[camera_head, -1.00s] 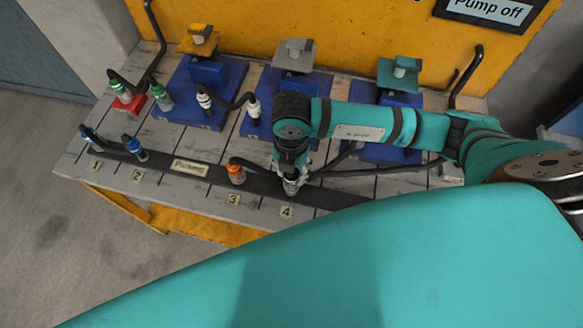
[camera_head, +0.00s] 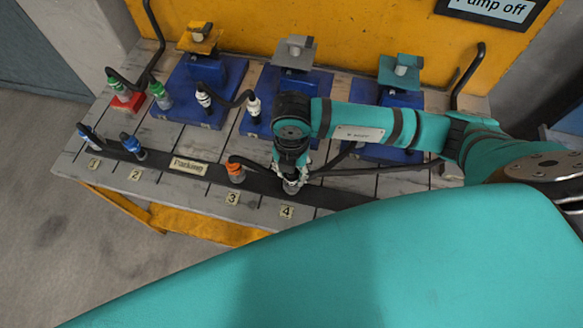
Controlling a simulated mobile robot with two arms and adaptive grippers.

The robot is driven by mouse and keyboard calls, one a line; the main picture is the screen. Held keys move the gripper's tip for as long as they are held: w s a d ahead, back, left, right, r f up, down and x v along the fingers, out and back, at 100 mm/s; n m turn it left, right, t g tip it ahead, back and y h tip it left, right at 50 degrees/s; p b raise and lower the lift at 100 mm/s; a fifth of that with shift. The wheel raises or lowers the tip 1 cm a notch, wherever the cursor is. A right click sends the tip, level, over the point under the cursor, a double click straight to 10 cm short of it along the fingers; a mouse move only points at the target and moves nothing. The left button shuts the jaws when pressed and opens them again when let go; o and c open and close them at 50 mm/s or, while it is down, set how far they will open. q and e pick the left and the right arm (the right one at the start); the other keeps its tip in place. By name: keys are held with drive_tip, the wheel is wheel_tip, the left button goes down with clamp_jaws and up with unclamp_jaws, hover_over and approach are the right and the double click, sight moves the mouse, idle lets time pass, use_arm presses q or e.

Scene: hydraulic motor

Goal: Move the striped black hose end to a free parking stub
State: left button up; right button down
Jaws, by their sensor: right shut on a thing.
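My right gripper (camera_head: 290,180) points down at the parking strip (camera_head: 262,184), just behind the label 4 (camera_head: 286,211). It is shut on a hose end (camera_head: 291,189), mostly hidden by its fingers. I take this to be the striped black one, but its stripes cannot be made out. A black hose (camera_head: 405,171) runs from it to the right. Whether it sits on a stub at 4 cannot be told. An orange hose end (camera_head: 236,171) stands at 3. Blue hose ends stand at 1 (camera_head: 88,134) and 2 (camera_head: 132,146). My left gripper is not in view.
White hose ends (camera_head: 204,97) joined by a black hose stand on the blue blocks (camera_head: 187,104). Green hose ends (camera_head: 114,85) stand at the left, one on a red block (camera_head: 128,102). The strip around the Parking label (camera_head: 188,166) is clear of hose ends.

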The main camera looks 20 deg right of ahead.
drive_tip(key=shift+f+b, duration=0.3)
drive_tip(key=shift+f, duration=0.15)
drive_tip(key=c, duration=0.8)
unclamp_jaws()
drive_tip(key=shift+o, duration=0.2)
wheel_tip(320, 180, up, 6)
drive_tip(key=p, duration=0.4)
drive_tip(key=shift+r, duration=0.1)
wheel_tip(320, 180, up, 12)
